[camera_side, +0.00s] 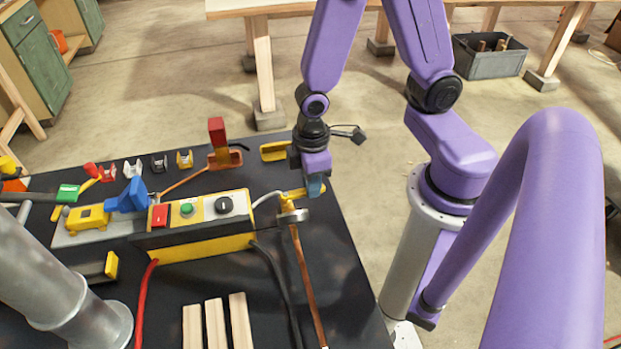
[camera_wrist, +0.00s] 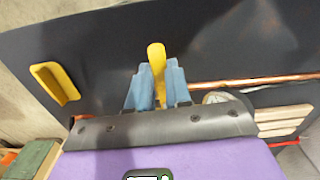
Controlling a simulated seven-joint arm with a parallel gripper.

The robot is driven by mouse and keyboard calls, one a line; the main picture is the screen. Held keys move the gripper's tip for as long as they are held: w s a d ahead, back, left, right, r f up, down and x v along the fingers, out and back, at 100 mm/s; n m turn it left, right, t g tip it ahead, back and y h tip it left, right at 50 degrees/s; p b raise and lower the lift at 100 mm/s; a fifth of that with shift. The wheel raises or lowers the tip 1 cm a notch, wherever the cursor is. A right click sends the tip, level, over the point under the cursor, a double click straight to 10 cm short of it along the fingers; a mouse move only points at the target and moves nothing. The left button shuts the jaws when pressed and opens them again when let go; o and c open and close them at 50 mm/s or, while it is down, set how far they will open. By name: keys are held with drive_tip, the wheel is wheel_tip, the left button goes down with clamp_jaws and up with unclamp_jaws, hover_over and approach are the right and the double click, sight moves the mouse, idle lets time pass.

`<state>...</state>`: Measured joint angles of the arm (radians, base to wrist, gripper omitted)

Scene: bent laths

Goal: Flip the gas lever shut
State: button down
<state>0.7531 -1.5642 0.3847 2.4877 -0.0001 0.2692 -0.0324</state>
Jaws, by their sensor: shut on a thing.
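The gas lever (camera_side: 297,193) is a yellow handle on a round grey valve (camera_side: 293,215) at the top end of a copper pipe (camera_side: 308,285), near the bench's right edge. My gripper (camera_side: 314,187) is at the lever's right end. In the wrist view, the blue fingers of my gripper (camera_wrist: 158,76) are shut on the yellow lever (camera_wrist: 156,55), one on each side. There the lever's rounded tip sticks out past the fingers, and the lever points across the line of the copper pipe (camera_wrist: 250,79). The valve is mostly hidden there.
A yellow and black control box (camera_side: 195,228) with red and green buttons stands left of the valve. A black hose (camera_side: 275,280) runs beside the pipe. A yellow tray-like piece (camera_side: 275,151) lies behind the gripper. Several wooden laths (camera_side: 215,325) lie in front.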

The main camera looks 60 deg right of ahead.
drive_tip(key=shift+s+a+m, duration=0.15)
drive_tip(key=shift+m, duration=0.25)
drive_tip(key=c, duration=1)
unclamp_jaws()
drive_tip(key=shift+c, duration=0.2)
wheel_tip(320, 180, up, 18)
drive_tip(key=shift+f, duration=0.25)
drive_tip(key=shift+s, duration=0.1)
drive_tip(key=s+d+f+n, duration=0.2)
drive_tip(key=s+f+n, duration=0.1)
drive_tip(key=s, duration=0.6)
drive_tip(key=shift+d+f+n, duration=0.2)
drive_tip(key=shift+d+n, duration=0.1)
drive_tip(key=shift+n, duration=0.1)
